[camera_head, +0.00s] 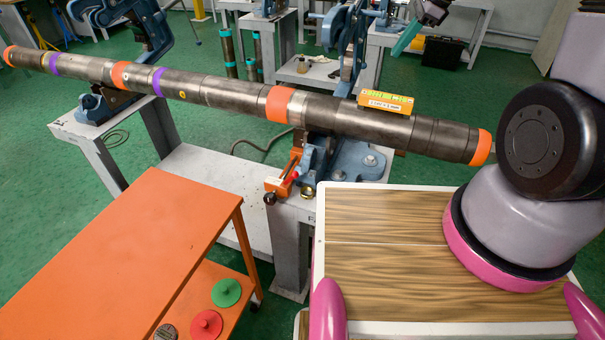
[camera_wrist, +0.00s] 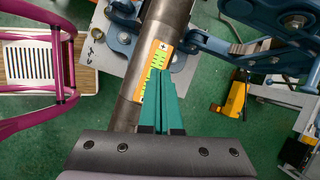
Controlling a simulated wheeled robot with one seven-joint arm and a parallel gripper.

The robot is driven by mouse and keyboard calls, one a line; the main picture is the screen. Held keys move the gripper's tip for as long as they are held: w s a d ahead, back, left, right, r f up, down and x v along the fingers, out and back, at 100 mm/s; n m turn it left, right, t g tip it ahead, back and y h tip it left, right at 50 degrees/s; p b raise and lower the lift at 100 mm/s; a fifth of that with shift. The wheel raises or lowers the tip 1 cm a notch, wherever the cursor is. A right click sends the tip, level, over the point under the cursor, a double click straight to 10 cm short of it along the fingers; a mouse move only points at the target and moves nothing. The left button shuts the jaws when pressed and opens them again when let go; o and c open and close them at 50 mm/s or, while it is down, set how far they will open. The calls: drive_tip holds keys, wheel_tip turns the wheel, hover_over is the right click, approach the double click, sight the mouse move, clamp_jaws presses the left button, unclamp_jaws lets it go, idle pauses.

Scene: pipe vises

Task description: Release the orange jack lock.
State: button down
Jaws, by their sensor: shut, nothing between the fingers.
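The orange jack lock (camera_head: 277,185) is in the head view, low on the blue vise (camera_head: 318,160) at the near end of its grey stand. A small red part shows beside it. The vise carries the long dark pipe (camera_head: 228,92). My gripper (camera_head: 405,40) is beyond the pipe at upper right in the head view, with its teal fingers pointing down and left. In the wrist view my gripper (camera_wrist: 164,75) has its teal fingers together and empty, above the pipe (camera_wrist: 165,30). I cannot make out the jack lock for certain in the wrist view.
More benches stand behind. Green floor lies open at left.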

drive_tip(key=s+d+r+n+t+h, duration=0.1)
drive_tip(key=s+r+n+t, duration=0.2)
drive_tip(key=s+r+n, duration=1.05)
drive_tip(key=w+a+f+m+g, duration=0.4)
drive_tip(key=a+f+m, duration=0.6)
drive_tip(key=a+f, duration=0.3)
drive_tip(key=s+a+f+m, duration=0.2)
drive_tip(key=f+m, duration=0.1)
drive_tip(key=f, duration=0.4)
drive_tip(key=s+a+f+m+g+h, duration=0.1)
drive_tip(key=s+a+f+m, duration=0.1)
drive_tip(key=f, duration=0.6)
drive_tip(key=s+a+f+m+h, duration=0.1)
drive_tip(key=f+m, duration=0.3)
drive_tip(key=f, duration=0.4)
drive_tip(key=shift+s+a+g, duration=0.4)
drive_tip(key=shift+s+a, duration=0.15)
drive_tip(key=shift+a, duration=0.2)
drive_tip(key=shift+f, duration=0.15)
